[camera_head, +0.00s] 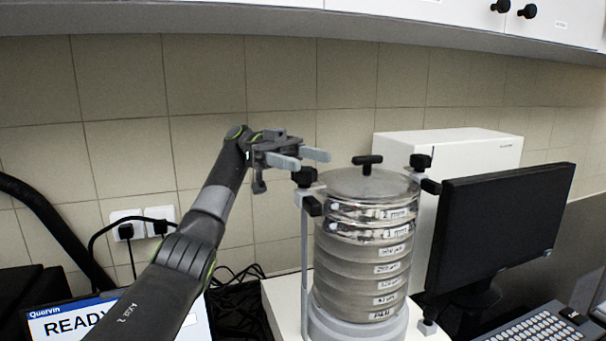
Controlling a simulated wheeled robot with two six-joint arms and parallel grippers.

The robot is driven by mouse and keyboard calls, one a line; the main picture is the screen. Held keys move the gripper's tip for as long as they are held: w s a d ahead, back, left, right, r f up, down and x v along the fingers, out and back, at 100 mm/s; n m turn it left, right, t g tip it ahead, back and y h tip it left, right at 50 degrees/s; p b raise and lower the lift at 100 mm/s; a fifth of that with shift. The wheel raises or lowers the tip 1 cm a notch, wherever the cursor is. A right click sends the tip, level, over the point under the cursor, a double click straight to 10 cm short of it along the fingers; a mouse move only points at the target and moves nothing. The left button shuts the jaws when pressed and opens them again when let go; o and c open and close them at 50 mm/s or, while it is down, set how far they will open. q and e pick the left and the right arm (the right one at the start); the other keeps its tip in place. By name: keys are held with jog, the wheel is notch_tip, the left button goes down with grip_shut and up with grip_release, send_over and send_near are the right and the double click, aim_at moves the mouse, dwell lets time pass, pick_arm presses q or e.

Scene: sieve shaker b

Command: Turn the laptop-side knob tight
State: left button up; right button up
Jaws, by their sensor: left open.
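The sieve shaker holds a stack of round metal sieves (362,262) under a lid with a black T-shaped handle (367,168). The laptop-side knob (304,177) is black and sits on top of the left rod (305,255), beside the lid. A similar black knob (420,162) tops the right rod. My left gripper (307,159) is open and empty. Its grey fingers show just above the laptop-side knob and point right; I cannot tell whether they touch it. My right gripper is out of view.
A laptop screen reading READY (58,327) is at the lower left, partly behind my left arm. A black monitor (500,220) and keyboard (540,325) stand right of the shaker. A white box (455,145) is behind it. Cables and wall sockets are at the left.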

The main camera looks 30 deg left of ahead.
aim_at(304, 168)
pick_arm(q)
notch_tip(304, 168, up, 5)
jog(key=shift+d+r, duration=0.1)
jog(key=shift+r+p, duration=0.4)
jog(key=shift+r, duration=0.2)
jog(key=shift+r+p, duration=0.65)
jog(key=shift+p, duration=0.05)
